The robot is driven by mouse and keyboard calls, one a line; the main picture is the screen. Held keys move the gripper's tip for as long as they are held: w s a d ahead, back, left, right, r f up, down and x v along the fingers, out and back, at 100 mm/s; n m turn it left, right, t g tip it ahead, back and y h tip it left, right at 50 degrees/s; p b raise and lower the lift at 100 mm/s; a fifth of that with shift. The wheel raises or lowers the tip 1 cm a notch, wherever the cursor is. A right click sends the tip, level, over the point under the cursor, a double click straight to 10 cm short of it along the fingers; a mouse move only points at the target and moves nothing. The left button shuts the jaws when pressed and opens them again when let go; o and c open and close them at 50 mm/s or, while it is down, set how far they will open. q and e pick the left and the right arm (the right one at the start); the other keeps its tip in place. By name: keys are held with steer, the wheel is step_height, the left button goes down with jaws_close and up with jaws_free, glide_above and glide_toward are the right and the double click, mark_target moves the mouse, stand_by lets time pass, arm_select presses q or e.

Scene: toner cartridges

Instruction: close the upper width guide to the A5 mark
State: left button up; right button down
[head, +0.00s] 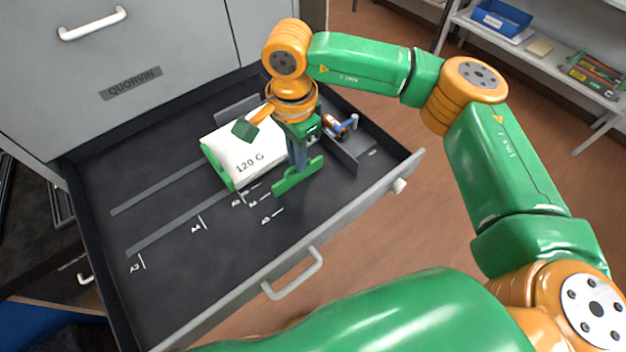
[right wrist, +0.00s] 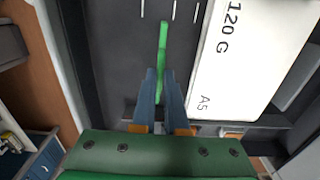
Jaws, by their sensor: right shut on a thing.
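A white paper stack marked 120 G (head: 246,148) lies in the open drawer; the right wrist view also shows its A5 print (right wrist: 240,70). A green guide plate (head: 297,178) stands on the near side of the stack, and it also shows in the right wrist view (right wrist: 163,45). A dark gap separates it from the stack there. My right gripper (head: 298,167) comes down from above and is shut on this plate, its blue-grey fingers (right wrist: 161,78) on either side. Another green guide (head: 218,166) stands at the stack's left end. Part of the stack is hidden behind my arm.
The dark drawer floor (head: 165,210) has two long slots and white A3, A4 and A5 marks, and is clear at left. A drawer front with a white handle (head: 293,273) bounds the near side. A small orange and blue item (head: 335,126) sits at the right end.

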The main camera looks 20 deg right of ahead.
steer(key=shift+w+a+r+p, duration=0.1)
steer(key=shift+w+a+p, duration=0.2)
steer(key=shift+w, duration=0.55)
steer(key=shift+w+a+p, duration=0.1)
steer(key=shift+w+a, duration=0.25)
steer(key=shift+w, duration=0.5)
steer(key=c, duration=1.4)
jaws_free()
steer(key=shift+w, duration=0.2)
steer(key=o, duration=0.3)
step_height(320, 180, up, 7)
steer(key=p, duration=0.5)
steer(key=shift+s, duration=0.1)
